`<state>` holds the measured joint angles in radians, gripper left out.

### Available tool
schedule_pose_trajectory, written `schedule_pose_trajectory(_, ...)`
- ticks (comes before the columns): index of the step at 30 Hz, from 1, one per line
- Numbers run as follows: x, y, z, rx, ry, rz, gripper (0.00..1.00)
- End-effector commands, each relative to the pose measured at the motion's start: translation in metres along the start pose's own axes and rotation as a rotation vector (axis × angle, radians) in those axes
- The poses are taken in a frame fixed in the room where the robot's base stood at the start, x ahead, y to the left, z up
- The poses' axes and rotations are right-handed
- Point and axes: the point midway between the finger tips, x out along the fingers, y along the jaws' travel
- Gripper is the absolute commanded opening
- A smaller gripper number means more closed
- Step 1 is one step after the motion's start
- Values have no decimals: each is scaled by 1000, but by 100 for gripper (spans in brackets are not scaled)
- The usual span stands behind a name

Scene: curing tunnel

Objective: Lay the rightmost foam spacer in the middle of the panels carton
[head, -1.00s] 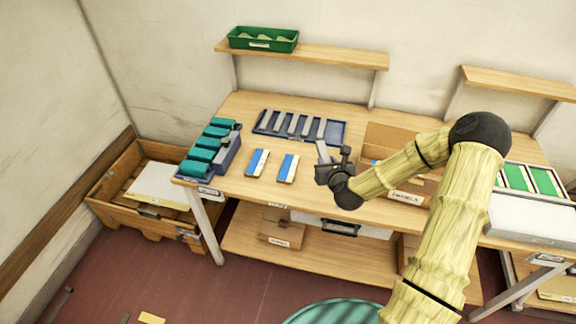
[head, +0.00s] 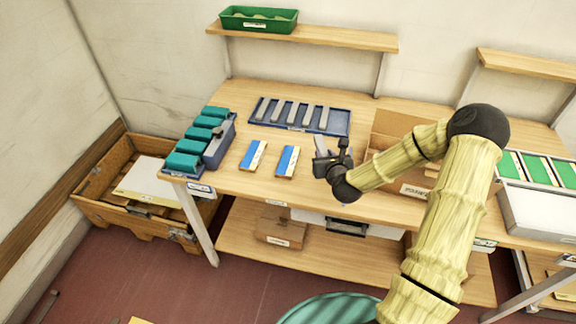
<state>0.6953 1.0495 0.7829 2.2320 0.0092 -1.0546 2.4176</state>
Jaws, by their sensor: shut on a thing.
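My gripper (head: 329,165) is shut on a grey foam spacer (head: 321,145), which stands up from the jaws above the bench. The panels carton (head: 392,121) is an open brown box on the bench, right of my gripper. My arm covers much of the carton, so most of its inside is hidden; part of its label (head: 415,190) shows at the front. A blue tray (head: 337,121) at the back of the bench holds several grey spacers (head: 290,112) in a row, with bare room at its right end.
Two blue-and-white boxes (head: 287,161) lie left of my gripper. A rack of teal-topped blocks (head: 193,146) stands at the bench's left end. A shelf (head: 330,37) with a green bin (head: 258,18) hangs behind. Green panels (head: 537,169) lie at the right.

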Motion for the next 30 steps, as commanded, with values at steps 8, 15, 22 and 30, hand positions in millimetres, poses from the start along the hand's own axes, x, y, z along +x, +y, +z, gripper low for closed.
schedule_pose_trajectory(8,2,0,-5,1,2,1,5)
schedule_pose_trajectory(15,17,1,-42,1,5,2,5)
schedule_pose_trajectory(22,24,0,-57,0,0,0,5)
schedule_pose_trajectory(30,25,0,-60,0,1,0,5)
